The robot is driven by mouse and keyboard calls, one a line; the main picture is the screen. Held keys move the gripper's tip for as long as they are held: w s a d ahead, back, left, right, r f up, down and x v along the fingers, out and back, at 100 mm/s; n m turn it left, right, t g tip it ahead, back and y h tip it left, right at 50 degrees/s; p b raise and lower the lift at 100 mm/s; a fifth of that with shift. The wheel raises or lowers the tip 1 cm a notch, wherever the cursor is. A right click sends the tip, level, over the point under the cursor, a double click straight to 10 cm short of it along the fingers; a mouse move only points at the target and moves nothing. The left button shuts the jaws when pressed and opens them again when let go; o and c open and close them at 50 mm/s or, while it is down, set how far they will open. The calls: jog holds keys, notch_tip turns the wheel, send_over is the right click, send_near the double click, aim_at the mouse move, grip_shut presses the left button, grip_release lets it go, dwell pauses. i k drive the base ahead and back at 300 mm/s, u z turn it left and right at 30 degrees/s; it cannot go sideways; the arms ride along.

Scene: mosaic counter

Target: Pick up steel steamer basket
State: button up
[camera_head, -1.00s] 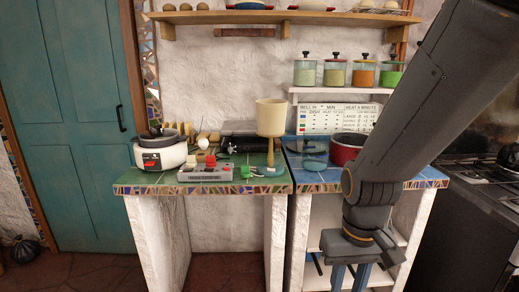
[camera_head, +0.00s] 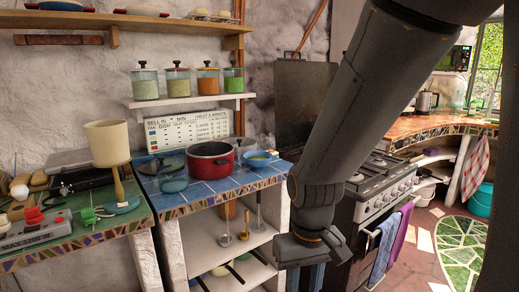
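I cannot make out a steel steamer basket for certain. A greyish shape (camera_head: 243,146) shows partly behind the red pot (camera_head: 210,161) on the blue-tiled counter, too hidden to name. My gripper (camera_head: 306,280) hangs pointing down at the bottom of the view, in front of the shelves under the blue counter and left of the stove. Its fingers run out of the frame at the bottom, so their tips and opening are hidden. I see nothing held in the part that shows.
A green counter (camera_head: 80,228) at left holds a beige lamp (camera_head: 108,143). The stove (camera_head: 380,188) stands right, with towels on its front. Open floor lies further right.

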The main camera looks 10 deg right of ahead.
aim_at(242, 145)
jog(key=z, duration=0.15)
jog(key=i, duration=1)
jog(key=z, duration=0.25)
